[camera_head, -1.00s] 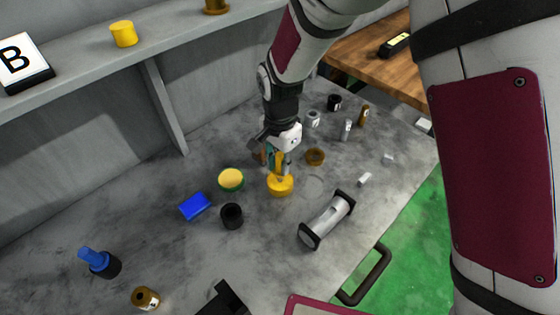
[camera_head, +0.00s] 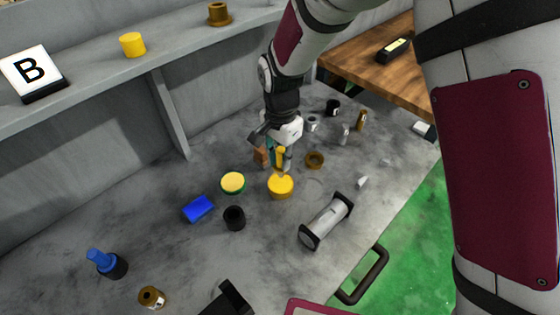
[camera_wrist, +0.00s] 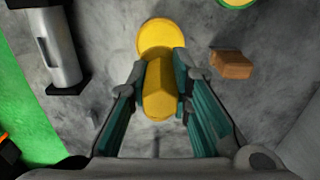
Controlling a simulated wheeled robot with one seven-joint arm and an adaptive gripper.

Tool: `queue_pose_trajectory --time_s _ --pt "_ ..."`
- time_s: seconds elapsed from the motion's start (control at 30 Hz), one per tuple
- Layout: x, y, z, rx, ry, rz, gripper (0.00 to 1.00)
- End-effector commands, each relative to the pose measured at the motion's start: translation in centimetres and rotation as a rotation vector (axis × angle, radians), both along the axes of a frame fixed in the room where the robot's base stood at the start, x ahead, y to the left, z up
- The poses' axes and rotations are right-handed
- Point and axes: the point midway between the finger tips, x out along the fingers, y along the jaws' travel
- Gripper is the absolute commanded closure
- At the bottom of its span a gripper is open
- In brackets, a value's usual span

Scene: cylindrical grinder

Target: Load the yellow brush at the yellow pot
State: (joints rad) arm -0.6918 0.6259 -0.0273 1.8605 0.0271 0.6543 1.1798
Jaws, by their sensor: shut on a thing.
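My gripper (camera_head: 279,165) is shut on the yellow brush (camera_head: 281,154), which stands roughly upright between the fingers. In the wrist view the yellow brush (camera_wrist: 160,92) is between the two teal finger pads, and its far end overlaps the yellow pot (camera_wrist: 160,36). In the head view the yellow pot (camera_head: 280,187) sits on the grey bench right below the gripper. The brush's lower end is at or just over the pot's top; whether it is inside or touching is unclear.
A brown block (camera_head: 261,155) and a green-rimmed yellow disc (camera_head: 233,182) are close left of the gripper. A blue block (camera_head: 198,208), a black cup (camera_head: 235,217) and a grey cylinder with black ends (camera_head: 327,221) lie nearer. A brown ring (camera_head: 315,160) is to the right.

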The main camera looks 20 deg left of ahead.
Motion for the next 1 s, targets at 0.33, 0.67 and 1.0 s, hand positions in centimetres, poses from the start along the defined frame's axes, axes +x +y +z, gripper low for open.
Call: queue_pose_trajectory --time_s 0.33,0.67,1.0 --pt "-0.1 0.0 2.7 0.002 -0.001 -0.001 1.0" --pt "0.0 0.0 3.5 0.0 0.0 0.0 1.0" --pt "0.0 0.0 3.5 0.0 0.0 0.0 1.0"
